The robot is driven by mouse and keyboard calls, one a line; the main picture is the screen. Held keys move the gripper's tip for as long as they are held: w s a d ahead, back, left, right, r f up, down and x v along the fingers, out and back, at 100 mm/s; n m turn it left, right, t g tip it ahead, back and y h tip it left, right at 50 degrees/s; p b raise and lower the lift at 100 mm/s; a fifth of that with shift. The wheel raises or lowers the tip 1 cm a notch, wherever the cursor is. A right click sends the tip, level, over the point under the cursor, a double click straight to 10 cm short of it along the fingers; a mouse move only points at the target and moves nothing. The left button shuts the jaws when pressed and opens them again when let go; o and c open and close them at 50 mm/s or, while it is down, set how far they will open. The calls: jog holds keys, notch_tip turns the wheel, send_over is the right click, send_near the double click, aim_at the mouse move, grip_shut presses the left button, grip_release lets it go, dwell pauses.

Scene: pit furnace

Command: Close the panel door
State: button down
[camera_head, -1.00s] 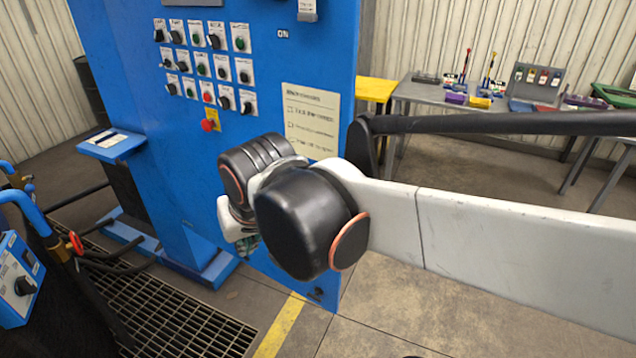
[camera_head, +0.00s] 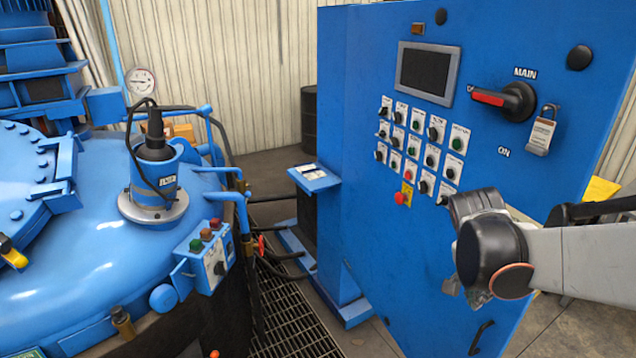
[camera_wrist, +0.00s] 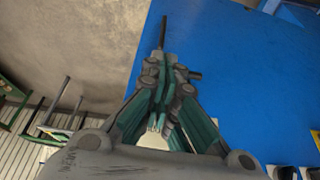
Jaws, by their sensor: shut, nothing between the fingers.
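The blue panel door (camera_head: 410,245) is the large upright front with buttons, a screen and a red-handled main switch. A small black handle (camera_head: 482,338) sits low on it. I cannot tell from these views how far the door stands open. My gripper (camera_head: 474,296) is in front of the lower right part of the door, mostly hidden by my wrist. In the wrist view my gripper (camera_wrist: 162,62) is shut and empty, its fingertips near the edge of the blue door (camera_wrist: 235,70). A dark bar shows at the tips; contact with the door is unclear.
A padlock with a tag (camera_head: 540,132) hangs by the main switch (camera_head: 505,100). A small blue shelf (camera_head: 315,177) stands left of the panel. The blue furnace (camera_head: 90,250) and its control box (camera_head: 205,257) fill the left. Floor grating (camera_head: 290,325) lies between.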

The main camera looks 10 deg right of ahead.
jog(key=b+x, duration=0.2)
jog(key=x, duration=0.7)
send_over(483, 328)
jog(key=shift+f, duration=0.25)
